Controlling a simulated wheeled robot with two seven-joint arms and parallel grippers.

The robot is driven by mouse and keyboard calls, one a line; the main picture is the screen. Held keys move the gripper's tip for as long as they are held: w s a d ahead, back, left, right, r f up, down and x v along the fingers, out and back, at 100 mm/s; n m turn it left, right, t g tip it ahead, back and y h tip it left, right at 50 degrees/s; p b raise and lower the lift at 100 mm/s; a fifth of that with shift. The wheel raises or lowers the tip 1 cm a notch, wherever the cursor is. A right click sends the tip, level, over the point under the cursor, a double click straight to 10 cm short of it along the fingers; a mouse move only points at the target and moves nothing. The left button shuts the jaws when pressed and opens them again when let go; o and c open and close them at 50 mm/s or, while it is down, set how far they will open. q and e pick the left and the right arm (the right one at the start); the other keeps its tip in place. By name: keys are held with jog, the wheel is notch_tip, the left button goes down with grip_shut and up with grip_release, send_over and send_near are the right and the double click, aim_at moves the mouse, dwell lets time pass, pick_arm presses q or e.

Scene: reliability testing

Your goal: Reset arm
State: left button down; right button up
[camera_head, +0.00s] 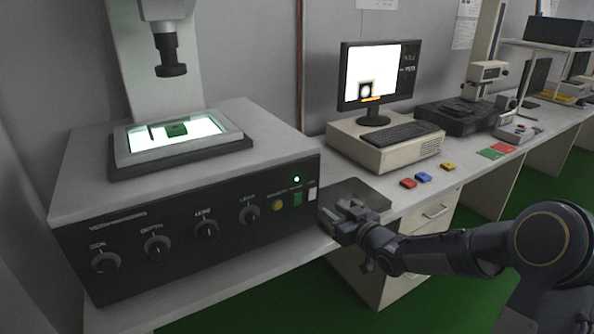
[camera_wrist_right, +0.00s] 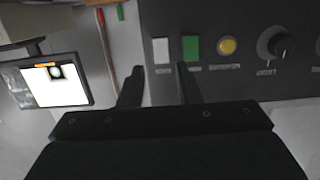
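My right arm comes in from the right in the head view. Its gripper (camera_head: 342,216) is by the right end of the machine's front panel, over the bench edge. In the right wrist view the two dark fingers (camera_wrist_right: 158,90) stand apart with nothing between them, facing the panel (camera_wrist_right: 215,85). A white button (camera_wrist_right: 161,50) and a green button (camera_wrist_right: 191,48) appear just beyond the fingertips; whether the fingers touch the panel cannot be told. A yellow button (camera_wrist_right: 228,46) and a knob (camera_wrist_right: 283,46) are to the right. My left gripper is not in view.
The grey machine (camera_head: 75,185) has a lit plate (camera_head: 180,133) with a green piece on top. A monitor (camera_head: 376,75) and keyboard (camera_head: 391,134) stand behind. Red (camera_head: 408,183), blue (camera_head: 424,177) and yellow (camera_head: 448,167) blocks lie on the bench right of the gripper.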

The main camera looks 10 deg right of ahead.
jog(key=s+d+r+m+g+h+p, duration=0.2)
jog(key=s+r+p, duration=0.15)
jog(key=s, duration=0.45)
jog(key=s+d+r+m+g+h+p, duration=0.2)
jog(key=s+r+h, duration=0.1)
jog(key=s+r, duration=0.3)
jog(key=s+a+g+y+p, duration=0.1)
jog(key=s+a+g+p, duration=0.1)
jog(key=s, duration=1)
jog(key=s+a+f+m+g+y+p, duration=0.1)
jog(key=s+a+g+y+p, duration=0.1)
jog(key=s, duration=1)
jog(key=shift+a+m+g, duration=0.3)
jog(key=shift+a+g, duration=0.6)
jog(key=shift+a, duration=0.15)
